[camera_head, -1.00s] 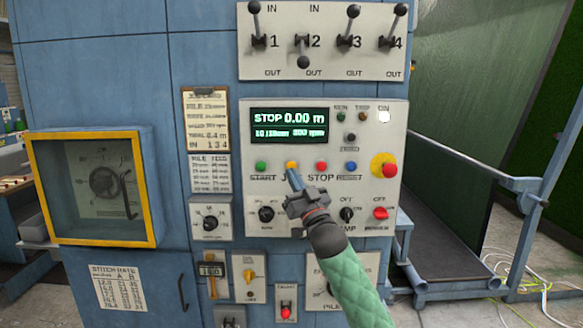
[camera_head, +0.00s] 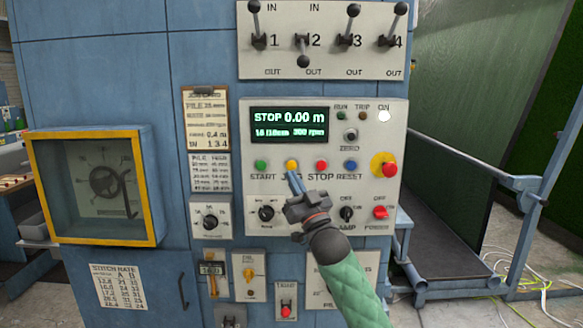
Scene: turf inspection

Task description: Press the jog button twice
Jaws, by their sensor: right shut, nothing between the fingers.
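The jog button (camera_head: 292,164) is a round yellow-orange button on the grey control panel, between the green START button (camera_head: 261,165) and the red STOP button (camera_head: 321,165). My right gripper (camera_head: 294,180) is shut and empty, its blue-grey fingertips just below the jog button and over part of its JOG label. The button's face shows clear of the fingertips. Whether there is a small gap in depth I cannot tell. The display (camera_head: 290,125) reads STOP 0.00 m. My left gripper is not in view.
A blue RESET button (camera_head: 351,166) and a red emergency knob (camera_head: 389,170) sit further right. Dark knobs (camera_head: 266,213) and a red switch (camera_head: 380,212) lie below. Several levers (camera_head: 303,62) are above. A yellow-framed window (camera_head: 94,187) is at left.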

